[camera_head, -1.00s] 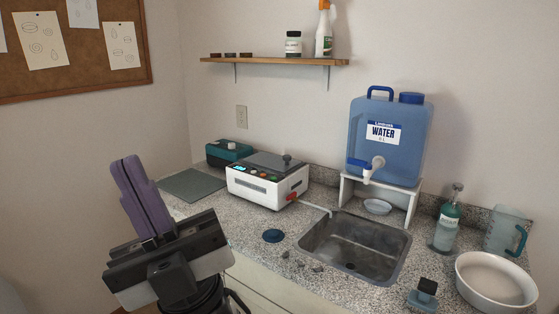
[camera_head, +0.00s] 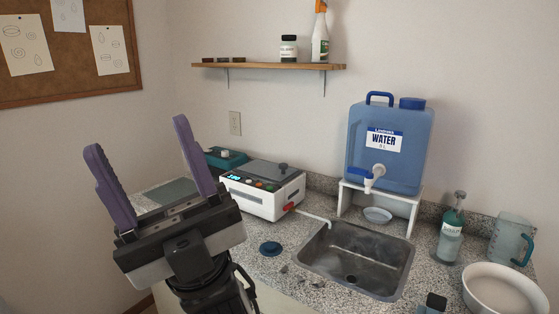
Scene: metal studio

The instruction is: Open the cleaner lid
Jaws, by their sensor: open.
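The cleaner (camera_head: 262,197) is a white box on the counter left of the sink. Its grey lid (camera_head: 258,173) lies flat on top and looks closed, with a dark knob (camera_head: 283,167) at its right side. Buttons and a small lit display are on its front panel, and a red valve with a pale spout is at its right. My gripper (camera_head: 138,147) is open and empty in the left foreground, its two purple fingers pointing up and spread apart. It is in front of and left of the cleaner, apart from it. The right finger hides part of the counter behind.
A sink (camera_head: 352,262) lies right of the cleaner, with a blue water tank (camera_head: 388,150) on a white stand (camera_head: 409,208) behind it. A teal box (camera_head: 226,158) stands behind the cleaner. A blue disc (camera_head: 270,248) lies in front. A bottle (camera_head: 451,240), jug (camera_head: 508,240) and white bowl (camera_head: 499,286) stand at right.

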